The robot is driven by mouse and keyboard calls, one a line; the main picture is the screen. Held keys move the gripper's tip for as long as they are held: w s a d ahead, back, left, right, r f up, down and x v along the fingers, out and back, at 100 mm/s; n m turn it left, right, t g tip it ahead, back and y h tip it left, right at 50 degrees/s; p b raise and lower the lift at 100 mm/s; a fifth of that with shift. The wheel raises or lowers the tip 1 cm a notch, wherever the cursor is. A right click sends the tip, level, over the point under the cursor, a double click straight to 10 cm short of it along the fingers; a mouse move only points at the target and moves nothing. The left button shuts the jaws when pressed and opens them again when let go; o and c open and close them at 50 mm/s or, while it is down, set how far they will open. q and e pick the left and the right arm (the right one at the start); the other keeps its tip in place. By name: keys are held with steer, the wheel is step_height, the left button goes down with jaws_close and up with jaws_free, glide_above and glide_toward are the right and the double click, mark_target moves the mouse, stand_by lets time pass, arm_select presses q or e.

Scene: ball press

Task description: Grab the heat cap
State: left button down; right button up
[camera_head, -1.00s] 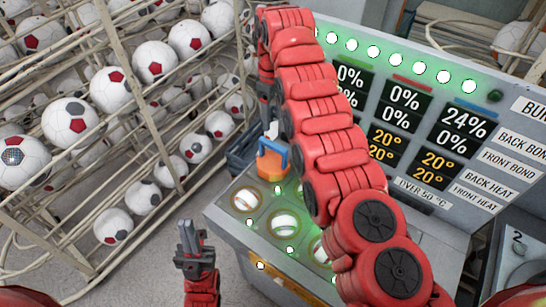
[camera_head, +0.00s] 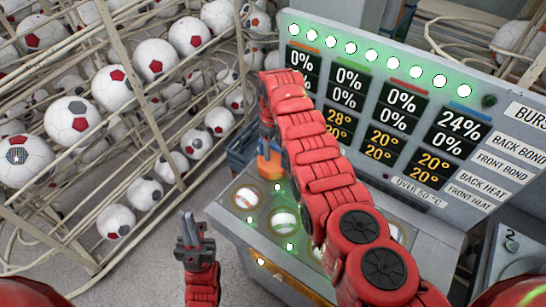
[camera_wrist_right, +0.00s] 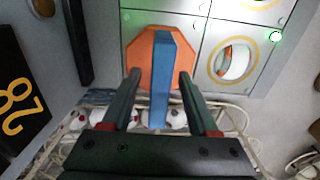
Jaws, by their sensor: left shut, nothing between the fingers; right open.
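The heat cap is an orange octagonal block with a blue bar handle. In the head view the heat cap (camera_head: 268,168) sits at the far left corner of the machine's top, its handle largely hidden by my right gripper (camera_head: 267,136). In the right wrist view the orange body (camera_wrist_right: 137,50) and blue handle (camera_wrist_right: 160,90) show clearly. My right gripper (camera_wrist_right: 160,76) is open, with one finger on each side of the handle and visible gaps to it. My left gripper (camera_head: 190,228) is shut and empty, low at the left, away from the cap.
The machine's top has round ball sockets (camera_head: 246,197) beside the cap. A display panel (camera_head: 375,110) with percentages and temperatures rises behind my right arm. A rack of soccer balls (camera_head: 112,90) fills the left. Bare floor (camera_head: 150,270) lies around my left gripper.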

mark_target(273, 157)
steer(key=shift+f+b, duration=0.65)
steer(key=shift+f, duration=0.65)
jaws_close()
steer(key=shift+r, duration=0.1)
stand_by(0.4)
